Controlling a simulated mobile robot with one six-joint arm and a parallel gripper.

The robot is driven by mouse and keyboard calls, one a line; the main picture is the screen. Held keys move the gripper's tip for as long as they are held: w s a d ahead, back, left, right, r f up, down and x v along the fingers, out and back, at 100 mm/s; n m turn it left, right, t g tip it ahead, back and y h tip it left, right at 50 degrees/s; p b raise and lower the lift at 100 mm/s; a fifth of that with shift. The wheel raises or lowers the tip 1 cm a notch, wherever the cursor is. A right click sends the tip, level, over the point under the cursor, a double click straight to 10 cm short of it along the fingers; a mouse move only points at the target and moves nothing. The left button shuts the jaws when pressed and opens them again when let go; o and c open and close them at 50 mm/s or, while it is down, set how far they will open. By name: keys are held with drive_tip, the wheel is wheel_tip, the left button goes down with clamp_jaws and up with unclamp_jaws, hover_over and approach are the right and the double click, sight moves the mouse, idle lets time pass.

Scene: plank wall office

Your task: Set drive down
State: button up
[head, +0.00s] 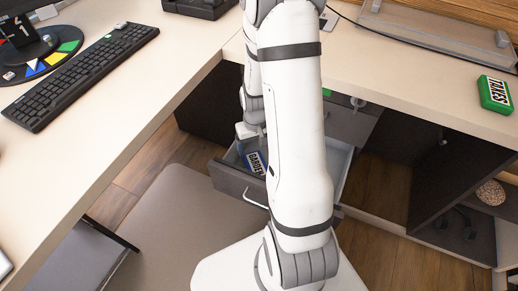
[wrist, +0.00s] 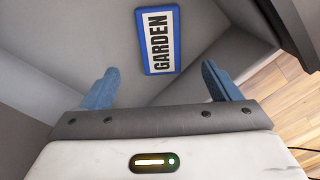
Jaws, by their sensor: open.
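The drive is a small blue block with a white label reading GARDEN (wrist: 158,40). It lies flat on the grey floor of an open drawer, and in the head view the drive (head: 256,160) shows just left of my arm. My gripper (wrist: 156,84) is open, with its two blue fingers apart and nothing between them. The drive lies ahead of the fingertips, apart from them. In the head view the gripper's fingers are mostly hidden by my arm. The open drawer (head: 232,184) has a dark front with a light handle.
A green block labelled TAXES (head: 494,94) lies on the right desk. A black keyboard (head: 80,75) and a round coloured base (head: 45,58) are on the left desk. A grey chair (head: 165,215) stands before the drawer. A shelf at right holds a round patterned object (head: 491,193).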

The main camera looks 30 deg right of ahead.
drive_tip(key=s+a+r, duration=0.3)
drive_tip(key=s+r, duration=0.1)
drive_tip(key=r, duration=0.3)
drive_tip(key=s+a+r+n, duration=0.1)
drive_tip(key=s+a+r, duration=0.2)
drive_tip(key=r, duration=0.4)
drive_tip(key=s+a+r+t, duration=0.1)
drive_tip(key=s+a+r, duration=0.2)
drive_tip(key=s+r, duration=0.2)
wheel_tip(320, 180, up, 3)
drive_tip(key=shift+a+f, duration=0.15)
drive_tip(key=shift+a, duration=0.25)
